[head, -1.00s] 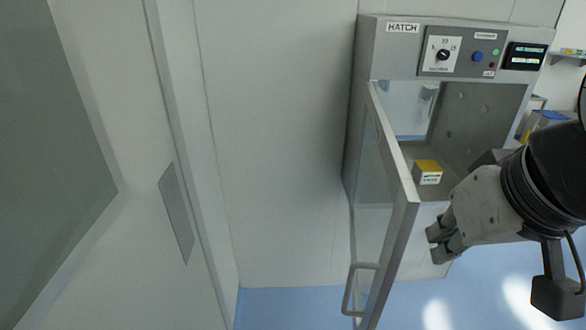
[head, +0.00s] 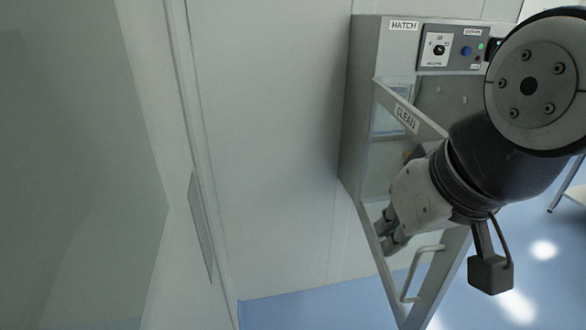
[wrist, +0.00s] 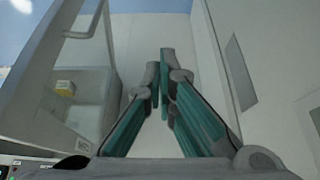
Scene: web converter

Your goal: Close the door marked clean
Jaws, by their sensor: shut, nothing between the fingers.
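The door marked clean (head: 437,263) is a glass panel in a grey frame, standing partly open from the hatch. Its CLEAN label (head: 405,117) is on the top rail and its bar handle (head: 415,278) is low on the right. My gripper (head: 387,232) is shut and empty, in front of the door's outer face and left of the handle. I cannot tell whether it touches the door. In the wrist view my gripper (wrist: 160,78) points at the pale wall, with the door's handle (wrist: 88,20) to its left. My arm hides part of the door.
The grey hatch cabinet (head: 362,100) with a dial panel (head: 440,48) is on the wall. A yellow-topped box (wrist: 65,88) shows inside through the glass. A pale wall (head: 270,150) lies left of the hatch. Blue floor (head: 310,305) is clear below.

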